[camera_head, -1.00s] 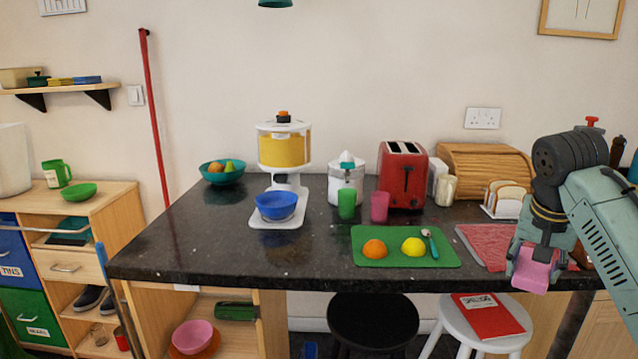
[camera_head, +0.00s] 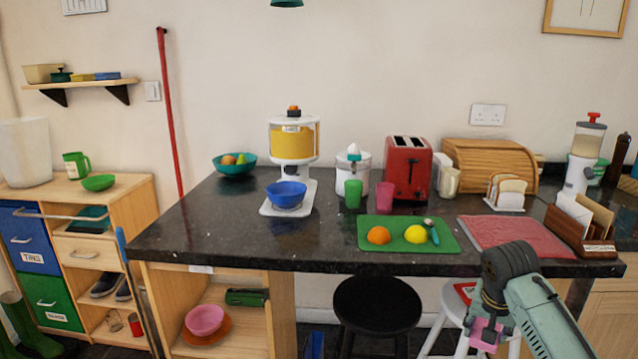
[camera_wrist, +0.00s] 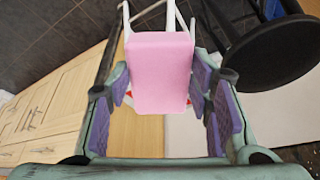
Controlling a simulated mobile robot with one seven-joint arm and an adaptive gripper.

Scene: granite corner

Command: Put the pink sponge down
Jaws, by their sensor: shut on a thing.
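The pink sponge (camera_head: 486,334) is in my gripper (camera_head: 488,331), below the level of the counter top and in front of the white stool at the lower right of the head view. In the wrist view the sponge (camera_wrist: 160,72) is a pale pink block between the purple finger pads. My gripper (camera_wrist: 165,100) is shut on it. In the head view the arm hides part of the white stool (camera_head: 450,312).
The dark granite counter (camera_head: 320,231) has a clear stretch at its left front. A green board (camera_head: 452,243) with fruit and a red cloth (camera_head: 515,237) lie along its front right. A black stool (camera_head: 376,305) stands left of my gripper.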

